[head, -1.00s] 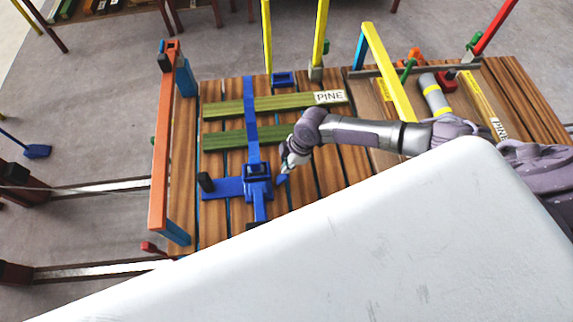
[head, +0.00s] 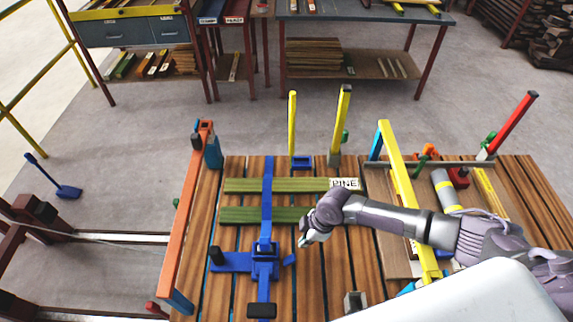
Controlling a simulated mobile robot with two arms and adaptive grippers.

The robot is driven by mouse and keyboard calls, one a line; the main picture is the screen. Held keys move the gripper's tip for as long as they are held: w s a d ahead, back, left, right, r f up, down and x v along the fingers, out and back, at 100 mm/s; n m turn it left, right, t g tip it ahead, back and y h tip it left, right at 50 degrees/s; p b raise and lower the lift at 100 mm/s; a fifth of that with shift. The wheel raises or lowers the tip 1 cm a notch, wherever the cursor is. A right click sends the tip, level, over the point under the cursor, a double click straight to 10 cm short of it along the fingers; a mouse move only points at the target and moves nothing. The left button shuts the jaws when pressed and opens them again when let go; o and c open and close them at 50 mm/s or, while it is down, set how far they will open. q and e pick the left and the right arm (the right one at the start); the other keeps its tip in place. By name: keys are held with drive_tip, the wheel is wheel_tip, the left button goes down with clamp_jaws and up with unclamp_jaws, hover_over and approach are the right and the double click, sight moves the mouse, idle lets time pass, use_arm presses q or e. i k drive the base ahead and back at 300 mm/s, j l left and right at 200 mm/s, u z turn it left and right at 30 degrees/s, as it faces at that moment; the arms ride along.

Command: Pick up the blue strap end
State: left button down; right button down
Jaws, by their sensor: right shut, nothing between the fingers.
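A blue strap (head: 267,200) lies across two green boards (head: 240,185) on the slatted wooden bed. It runs down to a blue ratchet (head: 265,262), with a blue arm reaching left to a black knob. Below the ratchet, a blue length runs down to a black block (head: 262,310). A small blue piece (head: 289,260), which may be the strap end, sticks out just right of the ratchet. My right gripper (head: 303,241) is shut and empty, just above and right of that small piece in the picture. My left gripper is not in view.
An orange post (head: 186,220) stands along the bed's left side. A board labelled PINE (head: 344,184) lies behind my gripper.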

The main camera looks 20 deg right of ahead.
sight(264, 248)
drive_tip(key=k, duration=1)
